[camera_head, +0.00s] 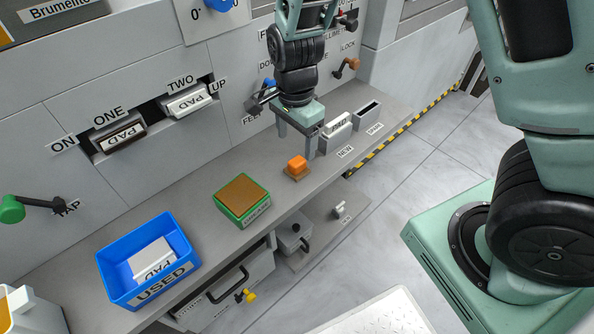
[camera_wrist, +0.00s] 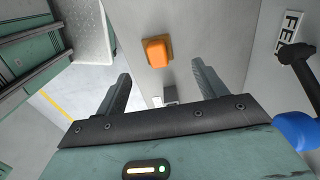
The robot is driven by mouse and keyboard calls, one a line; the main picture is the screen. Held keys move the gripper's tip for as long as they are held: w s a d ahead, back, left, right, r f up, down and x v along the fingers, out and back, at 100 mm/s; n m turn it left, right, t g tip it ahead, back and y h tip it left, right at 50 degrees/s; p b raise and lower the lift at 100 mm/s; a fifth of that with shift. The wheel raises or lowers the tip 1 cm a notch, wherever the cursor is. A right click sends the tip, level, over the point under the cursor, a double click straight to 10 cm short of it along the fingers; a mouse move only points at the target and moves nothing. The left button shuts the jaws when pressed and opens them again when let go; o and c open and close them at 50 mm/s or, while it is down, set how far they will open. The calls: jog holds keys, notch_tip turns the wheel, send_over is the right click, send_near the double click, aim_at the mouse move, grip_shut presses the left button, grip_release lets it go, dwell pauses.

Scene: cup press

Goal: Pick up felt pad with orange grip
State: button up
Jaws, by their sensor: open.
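The felt pad with the orange grip (camera_head: 297,166) sits on the grey counter, right of the green box in the head view. It is a flat brown pad with an orange block on top. In the wrist view the orange grip (camera_wrist: 156,52) shows upright beyond the fingertips, around the line between them. My gripper (camera_head: 297,147) is open and empty, with its fingers pointing down. It is above and behind the pad, apart from it. In the wrist view my gripper's fingers (camera_wrist: 160,72) are spread wide with nothing between them.
A green box with a brown top (camera_head: 241,199) and a blue bin (camera_head: 178,231) holding a white pad stand to the left. White and grey holders (camera_head: 365,116) stand right of my gripper. Wall levers, including a blue-knobbed one (camera_wrist: 297,131), are close by.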

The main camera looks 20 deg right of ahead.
aim_at(297, 161)
jog(key=f+b, duration=0.1)
jog(key=f, duration=0.3)
jog(key=f+b, duration=0.1)
jog(key=f, duration=0.2)
jog(key=shift+s+f, duration=0.2)
jog(key=shift+f, duration=0.2)
jog(key=shift+r, duration=0.1)
jog(key=c, duration=1.2)
jog(key=shift+o, duration=0.2)
jog(key=shift+r, duration=0.1)
notch_tip(297, 161, up, 10)
jog(key=p, duration=0.3)
jog(key=o, duration=0.3)
jog(key=shift+c, duration=0.5)
